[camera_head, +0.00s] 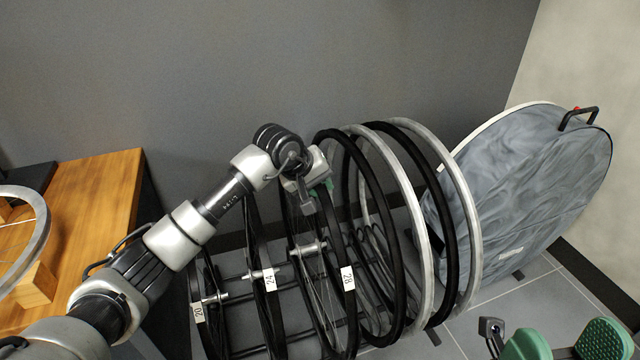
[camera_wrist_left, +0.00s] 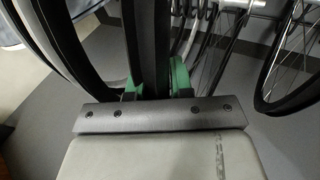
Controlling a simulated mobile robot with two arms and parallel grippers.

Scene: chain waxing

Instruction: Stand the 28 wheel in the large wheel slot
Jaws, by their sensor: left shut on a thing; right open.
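The 28 wheel (camera_head: 348,310) has a black tyre and a white 28 label. It stands upright among other wheels in a row. My left gripper (camera_head: 318,190) is shut on the top of its tyre. In the left wrist view a black tyre (camera_wrist_left: 150,45) passes between the green pads of that gripper (camera_wrist_left: 152,80). The large wheel slot cannot be made out; the wheel's lower edge and its contact with the rack (camera_head: 250,350) are hard to see. My right gripper (camera_head: 562,350) is open and empty at the lower right, partly cut off.
The 24 wheel (camera_head: 268,305) and 20 wheel (camera_head: 200,335) stand left of it. Several large black and silver hoops (camera_head: 468,220) stand close on its right. A round grey bag (camera_head: 540,185) leans by the wall. A wooden bench (camera_head: 100,195) with a silver rim (camera_head: 42,215) is at left.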

